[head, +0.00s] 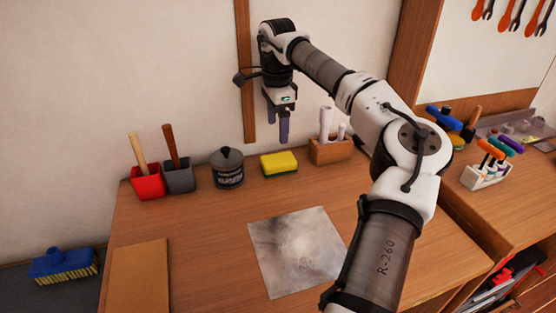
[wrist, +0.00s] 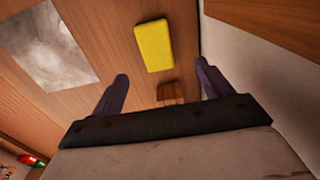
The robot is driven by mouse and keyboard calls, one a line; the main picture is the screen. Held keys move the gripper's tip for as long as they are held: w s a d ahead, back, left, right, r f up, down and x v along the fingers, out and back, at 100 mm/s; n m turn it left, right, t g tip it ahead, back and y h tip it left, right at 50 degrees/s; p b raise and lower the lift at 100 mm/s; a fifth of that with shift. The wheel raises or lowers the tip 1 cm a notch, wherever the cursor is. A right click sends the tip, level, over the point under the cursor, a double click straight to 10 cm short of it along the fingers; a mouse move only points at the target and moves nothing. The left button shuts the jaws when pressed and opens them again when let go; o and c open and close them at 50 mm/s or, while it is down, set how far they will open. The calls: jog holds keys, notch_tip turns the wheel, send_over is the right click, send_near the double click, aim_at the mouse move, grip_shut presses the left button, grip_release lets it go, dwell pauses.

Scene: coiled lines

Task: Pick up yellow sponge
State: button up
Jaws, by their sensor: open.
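The yellow sponge (head: 279,163) lies flat near the back of the wooden table, between a dark grey canister and a wooden block holder. In the wrist view the sponge (wrist: 153,45) shows its yellow top, ahead of the fingers. My gripper (head: 277,138) hangs above the back of the table, over the sponge's area and pointing down. In the wrist view my gripper (wrist: 162,80) has its two purple fingers wide apart with nothing between them touching. The sponge is fully visible and apart from the fingers.
The grey canister (head: 227,168) stands just left of the sponge. The wooden holder (head: 329,150) with white tubes stands just right. Red (head: 147,182) and grey (head: 179,175) pots with handles stand further left. A grey metallic sheet (head: 296,250) lies in front. The wall is close behind.

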send_over(278, 159)
jog(key=f, duration=0.5)
jog(key=shift+w+f, duration=0.35)
jog(key=shift+w, duration=0.05)
jog(key=f, duration=0.1)
jog(key=f+p, duration=0.1)
jog(key=f, duration=0.1)
jog(key=f+p, duration=0.1)
jog(key=f, duration=0.1)
jog(key=shift+s, duration=0.3)
jog(key=c, duration=1)
